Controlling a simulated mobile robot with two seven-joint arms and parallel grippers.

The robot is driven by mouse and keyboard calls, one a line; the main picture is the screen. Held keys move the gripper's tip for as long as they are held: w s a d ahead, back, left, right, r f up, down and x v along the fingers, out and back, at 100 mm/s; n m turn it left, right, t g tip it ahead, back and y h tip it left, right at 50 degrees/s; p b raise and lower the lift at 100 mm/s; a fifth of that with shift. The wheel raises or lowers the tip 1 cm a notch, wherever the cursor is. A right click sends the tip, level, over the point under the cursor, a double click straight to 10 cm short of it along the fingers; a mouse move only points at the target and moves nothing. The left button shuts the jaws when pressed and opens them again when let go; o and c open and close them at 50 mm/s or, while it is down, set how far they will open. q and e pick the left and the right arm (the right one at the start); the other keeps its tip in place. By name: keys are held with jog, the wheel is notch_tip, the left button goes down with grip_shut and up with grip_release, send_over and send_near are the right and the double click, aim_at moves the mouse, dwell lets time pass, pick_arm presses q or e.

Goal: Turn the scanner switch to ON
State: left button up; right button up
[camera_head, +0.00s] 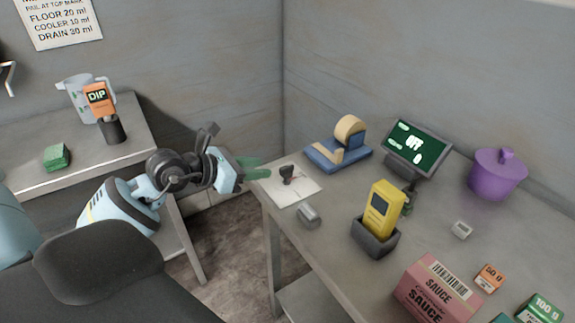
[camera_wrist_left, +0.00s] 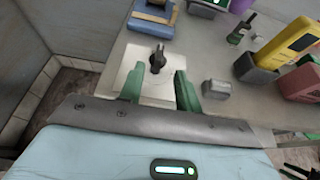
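A monitor (camera_head: 416,147) on the right table reads "OFF" and "0" on a green screen. A small dark upright piece (camera_head: 407,203) stands below it; I cannot tell whether it is the scanner switch. A black knob-like piece (camera_head: 287,175) stands on a white sheet or plate (camera_head: 302,190) near the table's left corner. In the left wrist view the black piece (camera_wrist_left: 157,61) shows beyond and between my fingers, apart from them. My left gripper (camera_head: 256,168) is open and empty at the table's left edge; its green fingers (camera_wrist_left: 160,85) are spread. Part of my right gripper may show at the wrist view's lower right corner.
A yellow scanner (camera_head: 384,208) stands in a dark holder. A grey metal piece (camera_head: 308,215), a tape dispenser (camera_head: 340,150), a purple pot (camera_head: 496,175) and a sauce box (camera_head: 437,291) are on the table. The left table holds a jug, an orange "DIP" device and a green sponge.

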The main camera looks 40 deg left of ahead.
aim_at(284, 167)
pick_arm(q)
jog(key=shift+x, duration=3.85)
grip_shut()
